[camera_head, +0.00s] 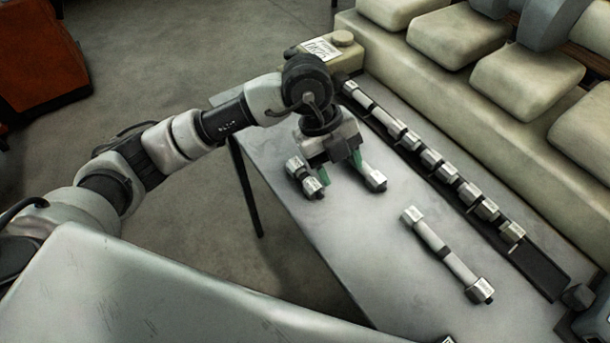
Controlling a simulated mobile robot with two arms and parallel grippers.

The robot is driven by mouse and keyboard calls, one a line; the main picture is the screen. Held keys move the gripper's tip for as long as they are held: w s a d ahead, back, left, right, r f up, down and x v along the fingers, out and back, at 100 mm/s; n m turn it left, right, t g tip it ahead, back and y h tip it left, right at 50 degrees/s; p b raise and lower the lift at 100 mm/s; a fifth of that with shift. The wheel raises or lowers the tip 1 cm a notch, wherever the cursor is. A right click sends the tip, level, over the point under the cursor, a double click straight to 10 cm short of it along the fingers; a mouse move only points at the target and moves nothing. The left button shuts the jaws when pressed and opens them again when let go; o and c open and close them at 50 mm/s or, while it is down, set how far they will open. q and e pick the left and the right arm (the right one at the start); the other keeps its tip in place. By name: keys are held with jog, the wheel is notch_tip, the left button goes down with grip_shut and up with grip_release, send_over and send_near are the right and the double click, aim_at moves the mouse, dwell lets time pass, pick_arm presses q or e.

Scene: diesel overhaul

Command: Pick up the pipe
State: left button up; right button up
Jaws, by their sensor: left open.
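A pale pipe (437,245) with metal hex ends and a dark middle band lies on the grey table (365,270), right of my left gripper. A short piece (305,180) with metal ends and a dark tip lies just left of the gripper. Another metal-ended piece (374,179) lies just right of it, its far part hidden by the gripper. My left gripper (341,169) is open, its green-tipped fingers pointing down close to the table between these two pieces. I cannot tell whether it touches either. My right gripper is out of view.
A dark rail (535,266) with several hex-ended fittings runs along the table beside a large cream engine block (520,130). A cream box (345,58) stands at the far end. The table's near middle is clear.

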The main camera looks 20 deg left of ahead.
pick_arm(q)
jog(key=w+a+y, duration=0.1)
jog(key=a, duration=0.1)
jog(key=w+a+n+y, duration=0.1)
jog(key=a+y, duration=0.1)
jog(key=w+a+n+t+y, duration=0.1)
jog(key=a, duration=0.2)
jog(key=shift+y, duration=0.3)
send_over(305, 175)
notch_tip(305, 175, down, 5)
jog(key=shift+w+r+p, duration=0.15)
jog(key=shift+r+p, duration=0.05)
jog(key=shift+p, duration=0.2)
jog(key=shift+f+p, duration=0.35)
jog(key=shift+f, duration=0.25)
jog(key=f, duration=0.1)
jog(key=f+p, duration=0.1)
jog(key=f, duration=0.1)
jog(key=shift+s+f, duration=0.2)
jog(key=shift+f, duration=0.45)
jog(key=shift+c, duration=0.3)
